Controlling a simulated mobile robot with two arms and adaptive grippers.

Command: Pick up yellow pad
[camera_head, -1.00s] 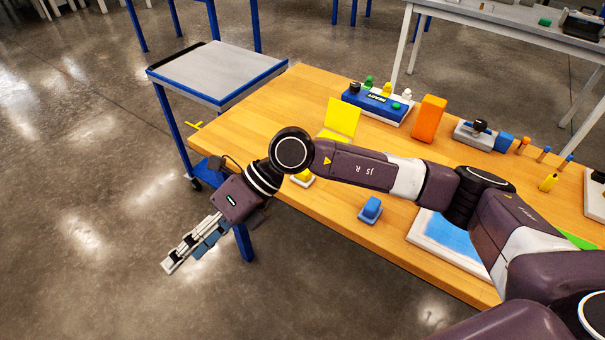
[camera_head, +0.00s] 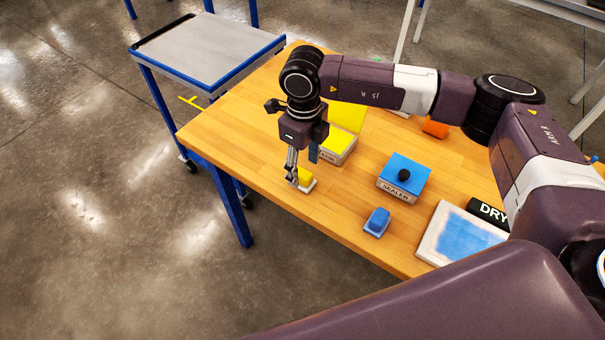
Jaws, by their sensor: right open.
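The yellow pad (camera_head: 306,176) is a small yellow block on a pale base, lying on the wooden table near its left front edge. My right gripper (camera_head: 293,180) points down at the pad's left side, its fingers overlapping part of the pad in the picture. It is open; I cannot tell whether a finger touches the pad. The pad's left part is hidden by the fingers. My left gripper is out of view.
A yellow-topped box (camera_head: 340,152) with a raised yellow lid (camera_head: 347,116) stands just behind the pad. To the right are a blue box labelled SEALER (camera_head: 404,175), a small blue pad (camera_head: 377,220) and a white-framed blue tray (camera_head: 430,246). A grey cart (camera_head: 215,50) stands at left.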

